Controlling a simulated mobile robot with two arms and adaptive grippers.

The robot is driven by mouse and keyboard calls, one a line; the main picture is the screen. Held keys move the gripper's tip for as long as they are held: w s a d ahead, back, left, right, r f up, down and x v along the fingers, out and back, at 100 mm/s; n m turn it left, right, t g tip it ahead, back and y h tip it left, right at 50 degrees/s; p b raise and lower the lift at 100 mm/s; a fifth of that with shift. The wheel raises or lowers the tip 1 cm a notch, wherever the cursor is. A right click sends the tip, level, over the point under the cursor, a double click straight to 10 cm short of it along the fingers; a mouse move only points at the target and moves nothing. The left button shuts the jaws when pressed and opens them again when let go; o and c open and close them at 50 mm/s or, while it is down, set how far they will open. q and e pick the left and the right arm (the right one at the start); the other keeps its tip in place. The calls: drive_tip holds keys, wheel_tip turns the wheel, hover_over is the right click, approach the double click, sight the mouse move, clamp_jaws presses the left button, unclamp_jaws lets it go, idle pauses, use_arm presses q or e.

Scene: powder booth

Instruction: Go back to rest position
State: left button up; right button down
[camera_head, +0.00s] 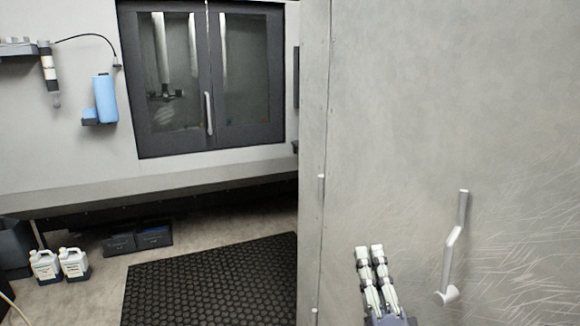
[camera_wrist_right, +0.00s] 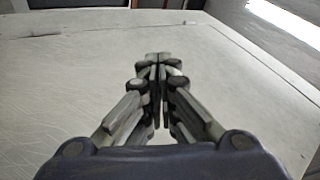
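My right gripper (camera_head: 369,250) is in the lower right of the head view, in front of a large grey metal panel (camera_head: 430,110). Its fingers are together and nothing shows between them. The right wrist view also shows the gripper (camera_wrist_right: 158,62) with its fingertips meeting and empty, facing the scratched pale panel surface (camera_wrist_right: 235,85). A bent metal handle (camera_head: 455,245) is on the panel, to the right of the gripper and apart from it. My left gripper is not in view.
A black ribbed mat (camera_head: 210,285) lies on the floor left of the panel. White jugs (camera_head: 73,263) and dark boxes (camera_head: 137,240) stand below a long ledge (camera_head: 140,190). A dark double-door cabinet (camera_head: 180,110) is behind.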

drive_tip(key=s+a+f+n+g+y, duration=0.1)
drive_tip(key=s+f+n+g, duration=0.3)
drive_tip(key=f, duration=0.4)
drive_tip(key=s+a+f+n+g+y, duration=0.1)
drive_tip(key=s+a+f+n+g, duration=0.1)
drive_tip(key=f+n+g, duration=0.45)
drive_tip(key=s+a+f+n+g+y, duration=0.1)
drive_tip(key=s+f+n+g, duration=0.25)
drive_tip(key=f, duration=0.55)
drive_tip(key=s+d+f+n+g+h, duration=0.2)
drive_tip(key=s+d+f+g, duration=0.1)
drive_tip(key=s+d+f, duration=0.4)
drive_tip(key=s+d+f+n+g+h, duration=0.25)
drive_tip(key=s+f+g, duration=0.2)
drive_tip(key=s, duration=0.55)
wheel_tip(320, 180, down, 27)
drive_tip(key=s+d, duration=0.1)
drive_tip(key=s+d+f+g, duration=0.2)
drive_tip(key=s+d+f, duration=0.1)
drive_tip(key=s+f, duration=1.3)
drive_tip(key=shift+s+f+h+b, duration=0.35)
drive_tip(key=shift+s, duration=0.4)
drive_tip(key=shift+m, duration=0.25)
